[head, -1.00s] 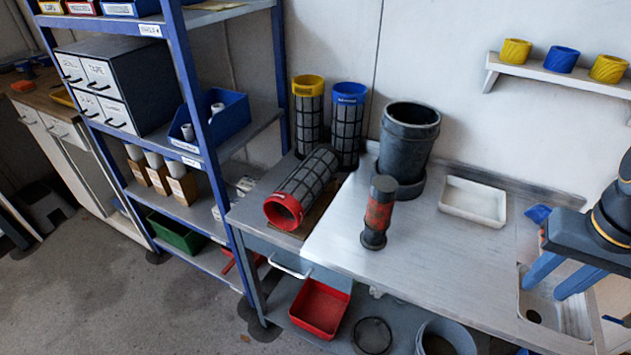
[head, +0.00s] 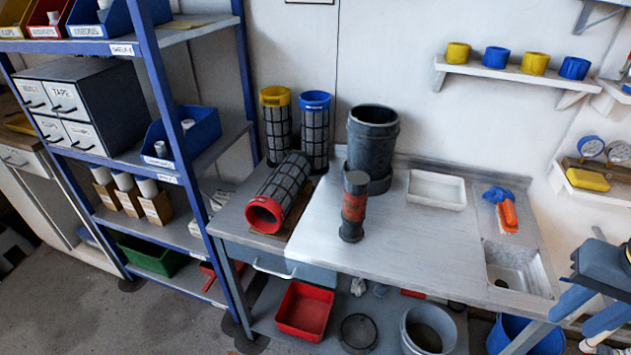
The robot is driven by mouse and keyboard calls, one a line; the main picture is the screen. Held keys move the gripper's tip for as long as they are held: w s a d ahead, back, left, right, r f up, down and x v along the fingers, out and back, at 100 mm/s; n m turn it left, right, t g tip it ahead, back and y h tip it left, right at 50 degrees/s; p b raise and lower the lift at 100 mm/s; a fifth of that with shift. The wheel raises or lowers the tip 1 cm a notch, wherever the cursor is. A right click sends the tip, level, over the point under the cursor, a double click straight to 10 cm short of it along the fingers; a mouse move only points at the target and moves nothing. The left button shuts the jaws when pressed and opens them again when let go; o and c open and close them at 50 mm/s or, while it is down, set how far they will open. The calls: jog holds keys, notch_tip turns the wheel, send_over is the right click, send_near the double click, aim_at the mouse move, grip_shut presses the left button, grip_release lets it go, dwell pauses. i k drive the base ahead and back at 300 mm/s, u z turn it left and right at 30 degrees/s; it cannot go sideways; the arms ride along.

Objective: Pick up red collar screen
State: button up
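The red collar screen (head: 282,190) is a dark mesh cylinder with a red ring at its near end. It lies on its side on a brown board at the left of the steel bench (head: 400,245). A yellow collar screen (head: 277,128) and a blue collar screen (head: 314,133) stand upright behind it. My gripper (head: 590,325) is at the lower right edge, with two blue fingers pointing down and left. It is far from the red collar screen. The fingers look apart with nothing between them, and part of my gripper is cut off.
A dark cylindrical vessel (head: 372,145) and a black canister with a red band (head: 354,207) stand right of the screens. A white tray (head: 437,190), an orange and blue tool (head: 502,208) and a sink (head: 514,268) lie farther right. Blue-framed shelving (head: 165,120) stands left.

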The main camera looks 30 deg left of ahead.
aim_at(269, 208)
jog(key=z, duration=0.05)
jog(key=i, duration=0.3)
jog(key=u, duration=2.05)
jog(key=k, duration=1.3)
jog(key=u, duration=0.8)
jog(key=i, duration=2)
jog(key=z, duration=1.3)
jog(key=i, duration=0.35)
jog(key=z, duration=0.25)
